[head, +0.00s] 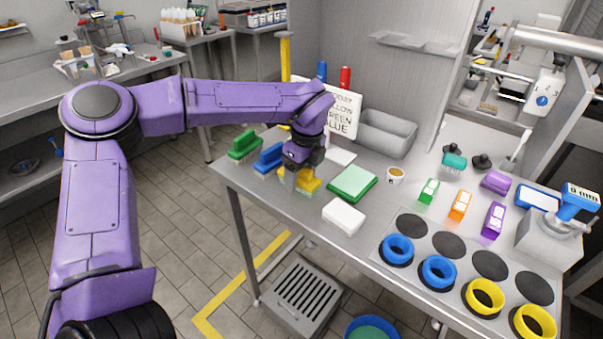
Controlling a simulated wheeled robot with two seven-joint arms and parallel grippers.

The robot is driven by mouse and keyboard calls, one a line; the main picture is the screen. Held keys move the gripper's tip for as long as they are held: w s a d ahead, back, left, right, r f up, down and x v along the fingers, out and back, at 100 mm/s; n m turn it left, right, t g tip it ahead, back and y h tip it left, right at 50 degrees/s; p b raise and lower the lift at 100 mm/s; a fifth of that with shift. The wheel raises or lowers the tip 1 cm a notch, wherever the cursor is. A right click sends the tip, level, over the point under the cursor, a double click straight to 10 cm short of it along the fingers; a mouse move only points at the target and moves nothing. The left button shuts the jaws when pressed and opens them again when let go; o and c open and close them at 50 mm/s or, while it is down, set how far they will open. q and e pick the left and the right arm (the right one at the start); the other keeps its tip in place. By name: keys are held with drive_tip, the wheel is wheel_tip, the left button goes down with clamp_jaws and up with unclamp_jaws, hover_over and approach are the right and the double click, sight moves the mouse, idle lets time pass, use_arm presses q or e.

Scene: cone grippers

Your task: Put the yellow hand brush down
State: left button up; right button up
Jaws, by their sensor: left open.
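The yellow hand brush (311,185) is on the steel table (345,248), at the right end of a row of hand brushes. My left gripper (297,176) is directly above and around it, pointing down, with its jaws open. The gripper hides part of the brush, and I cannot tell whether the fingers touch it. A blue hand brush (268,158) and a green hand brush (244,146) lie to its left. My right gripper is not in view.
A green pad (352,183) and a white block (343,216) lie to the right of the brush. A sign with colour words (344,112) and a grey tub (386,134) stand behind. Blue rings (397,249) and yellow rings (484,298) sit at the front right.

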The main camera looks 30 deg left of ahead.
use_arm(q)
drive_tip(key=r, duration=0.4)
drive_tip(key=d+r, duration=0.1)
drive_tip(key=r, duration=0.7)
drive_tip(key=shift+d+b, duration=0.3)
drive_tip(key=shift+b, duration=0.05)
drive_tip(key=shift+r, duration=0.15)
